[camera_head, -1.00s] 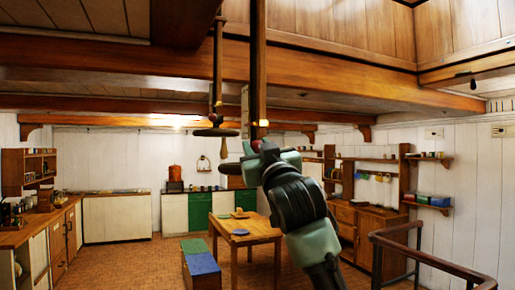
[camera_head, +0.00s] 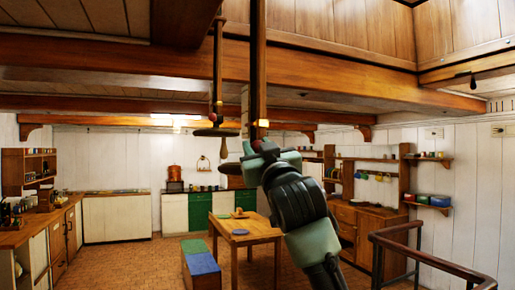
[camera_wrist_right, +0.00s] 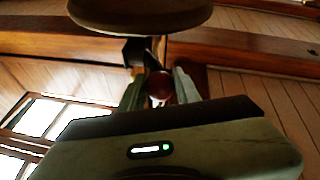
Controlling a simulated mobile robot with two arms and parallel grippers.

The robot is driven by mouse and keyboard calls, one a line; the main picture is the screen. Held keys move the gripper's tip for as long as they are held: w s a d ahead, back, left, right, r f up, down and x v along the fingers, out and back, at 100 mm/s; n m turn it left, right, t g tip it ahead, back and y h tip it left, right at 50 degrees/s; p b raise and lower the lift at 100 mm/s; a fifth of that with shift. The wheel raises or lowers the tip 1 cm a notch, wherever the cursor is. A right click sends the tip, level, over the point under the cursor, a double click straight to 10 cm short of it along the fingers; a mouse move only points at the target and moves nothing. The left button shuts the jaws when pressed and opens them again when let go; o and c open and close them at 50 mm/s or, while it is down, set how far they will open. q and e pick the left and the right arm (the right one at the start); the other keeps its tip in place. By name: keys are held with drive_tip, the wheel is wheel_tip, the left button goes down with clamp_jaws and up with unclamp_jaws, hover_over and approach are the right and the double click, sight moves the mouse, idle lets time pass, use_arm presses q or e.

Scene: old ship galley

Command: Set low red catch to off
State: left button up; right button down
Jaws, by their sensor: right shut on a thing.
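The red catch (camera_wrist_right: 160,87) shows as a round, dark red knob in the right wrist view, between my two fingers. My right gripper (camera_wrist_right: 158,90) is shut on it, with one finger on each side. In the head view my right gripper (camera_head: 257,148) is raised at the lower end of a hanging wooden post (camera_head: 259,70); the catch is mostly hidden there. A dark round disc is above the knob in the wrist view (camera_wrist_right: 140,14). Whether the catch is on or off cannot be told. My left gripper is not in view.
A second hanging post (camera_head: 218,70) with a dark disc (camera_head: 215,132) is just left of my gripper. Thick ceiling beams (camera_head: 130,55) run above. A wooden table (camera_head: 243,236), a bench (camera_head: 201,266) and a railing (camera_head: 430,257) stand below.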

drive_tip(key=shift+r, duration=0.15)
drive_tip(key=r+g, duration=0.2)
drive_tip(key=g, duration=0.1)
drive_tip(key=shift+n, duration=0.3)
drive_tip(key=shift+w+a+r+g+h, duration=0.1)
drive_tip(key=shift+w+r+g+h, duration=0.2)
drive_tip(key=shift+g, duration=0.6)
drive_tip(key=shift+w+a+r+g+h, duration=0.15)
drive_tip(key=shift+r+g, duration=0.25)
drive_tip(key=shift+g, duration=0.5)
drive_tip(key=shift+w+r, duration=0.1)
